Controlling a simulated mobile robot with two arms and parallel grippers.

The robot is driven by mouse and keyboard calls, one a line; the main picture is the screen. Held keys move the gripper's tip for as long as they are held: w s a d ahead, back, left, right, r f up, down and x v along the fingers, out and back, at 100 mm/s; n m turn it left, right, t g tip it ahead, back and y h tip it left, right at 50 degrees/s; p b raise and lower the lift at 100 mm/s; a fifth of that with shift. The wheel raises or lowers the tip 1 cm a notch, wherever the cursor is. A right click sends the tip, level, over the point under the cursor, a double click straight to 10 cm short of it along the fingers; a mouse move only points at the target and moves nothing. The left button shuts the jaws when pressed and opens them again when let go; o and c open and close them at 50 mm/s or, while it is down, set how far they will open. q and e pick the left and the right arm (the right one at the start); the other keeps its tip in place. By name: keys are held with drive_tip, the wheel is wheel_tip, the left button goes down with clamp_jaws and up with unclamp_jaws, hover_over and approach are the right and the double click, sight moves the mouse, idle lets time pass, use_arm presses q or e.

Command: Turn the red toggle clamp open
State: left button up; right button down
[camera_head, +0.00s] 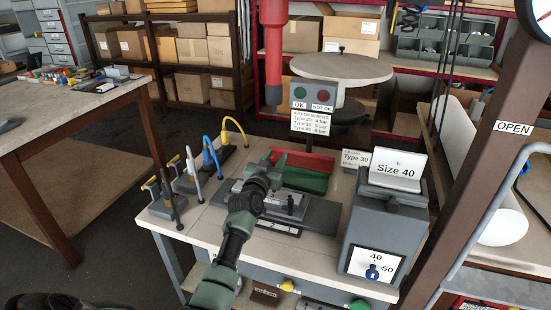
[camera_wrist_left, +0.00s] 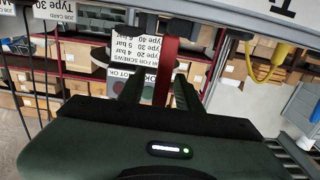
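My left gripper (camera_head: 268,168) reaches over the workbench above a grey fixture (camera_head: 322,214). In the wrist view, which is upside down, its two dark fingers (camera_wrist_left: 157,88) stand apart. A narrow red bar (camera_wrist_left: 167,65), which looks like the red toggle clamp's handle, shows between them with a gap on both sides. I cannot tell whether it is within their grasp depth. In the head view the clamp's handle is not distinguishable; my gripper and wrist cover part of the fixture. My right gripper is not in view.
A red hanging tool (camera_head: 274,55) and the OK/NOT OK sign (camera_head: 311,110) stand behind my gripper. A grey box with a Size 40 label (camera_head: 395,170) is on the right. Cables and posts (camera_head: 210,150) stand left. Red (camera_head: 310,160) and green (camera_head: 305,180) bins sit behind.

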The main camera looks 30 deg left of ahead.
use_arm(q)
clamp_jaws()
idle(1.4)
